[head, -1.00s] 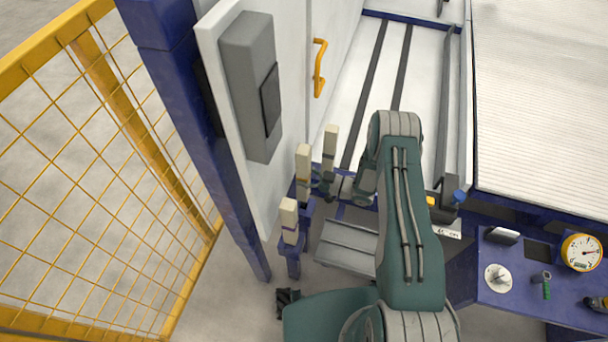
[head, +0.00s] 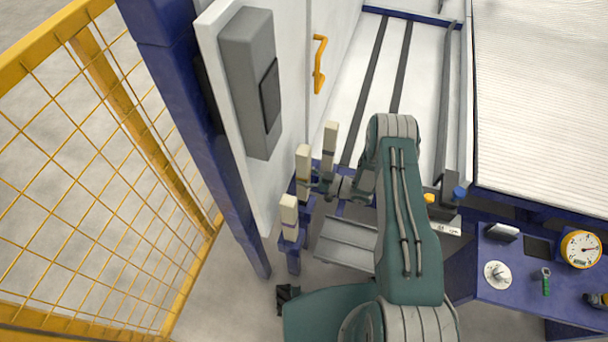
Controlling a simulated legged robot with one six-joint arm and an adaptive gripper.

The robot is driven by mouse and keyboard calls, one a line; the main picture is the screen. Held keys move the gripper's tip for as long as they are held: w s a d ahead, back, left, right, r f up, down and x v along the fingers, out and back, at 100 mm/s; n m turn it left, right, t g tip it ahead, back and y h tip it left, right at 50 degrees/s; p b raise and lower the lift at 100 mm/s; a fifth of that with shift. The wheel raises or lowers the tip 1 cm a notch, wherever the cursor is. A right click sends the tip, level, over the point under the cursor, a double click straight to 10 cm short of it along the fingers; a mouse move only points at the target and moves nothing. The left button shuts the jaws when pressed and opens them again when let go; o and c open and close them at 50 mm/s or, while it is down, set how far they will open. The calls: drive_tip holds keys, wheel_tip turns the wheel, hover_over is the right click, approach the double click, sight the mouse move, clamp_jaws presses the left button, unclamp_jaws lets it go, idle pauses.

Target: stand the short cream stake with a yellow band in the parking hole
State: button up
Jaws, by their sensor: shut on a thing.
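Three cream stakes stand upright in a row on a blue rack at the foot of the white panel. The middle stake (head: 303,160) is at my gripper (head: 313,183), which reaches in from the right and is shut at its lower part. It looks like the short cream stake with a yellow band, but its band is mostly hidden by the fingers. The back stake (head: 330,140) stands just behind my gripper, and the front stake (head: 289,212) stands nearer. The parking hole cannot be made out, nor the foot of the middle stake.
The blue rack (head: 291,245) stands close to the white panel (head: 285,180) and a blue post (head: 205,150). A grey tray (head: 346,245) lies right of the rack. A blue bench (head: 520,285) with a gauge (head: 581,250) is at the right. A yellow mesh fence (head: 100,190) bounds the left.

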drive_tip(key=shift+f, duration=1.2)
drive_tip(key=shift+f, duration=1.1)
drive_tip(key=o, duration=1.4)
drive_tip(key=v, duration=1.2)
drive_tip(key=shift+f, duration=0.15)
